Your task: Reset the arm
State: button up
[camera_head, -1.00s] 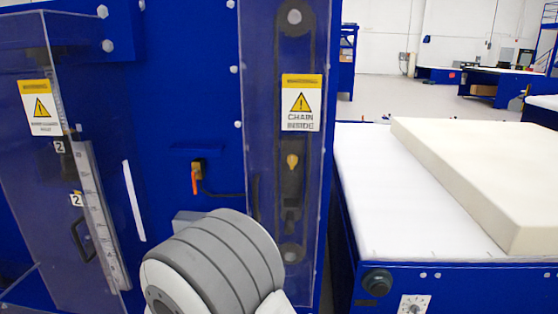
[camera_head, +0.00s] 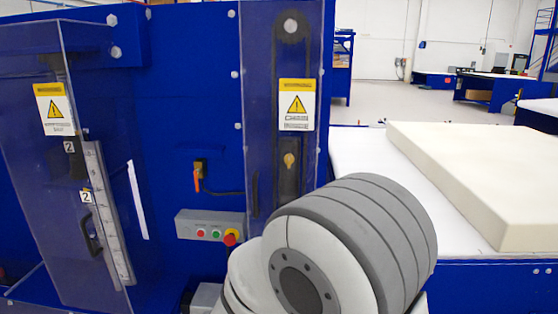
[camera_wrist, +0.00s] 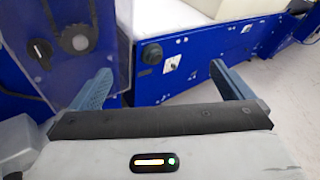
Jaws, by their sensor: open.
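My arm shows in the head view as grey and white rounded links at the lower middle, in front of the blue machine (camera_head: 185,100). My gripper (camera_wrist: 158,82) shows in the wrist view with its two blue fingers wide apart and nothing between them. Beyond the fingers is the blue side of the table (camera_wrist: 190,62) with a dark round knob (camera_wrist: 151,53). In the head view my gripper is out of sight.
A control box (camera_head: 210,226) with small buttons and a red stop knob (camera_head: 231,238) is beside my arm. A cream foam block (camera_head: 480,175) lies on the white table top (camera_head: 365,155) at right. Open floor (camera_head: 385,105) shows behind.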

jog(key=s+d+r+m+g+y, duration=0.1)
jog(key=s+d+m+g+y, duration=0.1)
jog(key=s+d+m+g, duration=1.05)
jog(key=shift+s+a+r+m+t+y, duration=0.1)
jog(key=shift+s+r+m+t+y, duration=0.9)
jog(key=shift+m, duration=2)
jog(key=shift+s+a+r+m+t+y, duration=0.15)
jog(key=shift+s+m+t+y, duration=0.35)
jog(key=shift+m+y, duration=1.9)
jog(key=shift+s+a+r+m+t+y, duration=0.1)
jog(key=shift+s+r+m+t+y, duration=0.55)
jog(key=shift+m, duration=3)
jog(key=shift+f, duration=0.1)
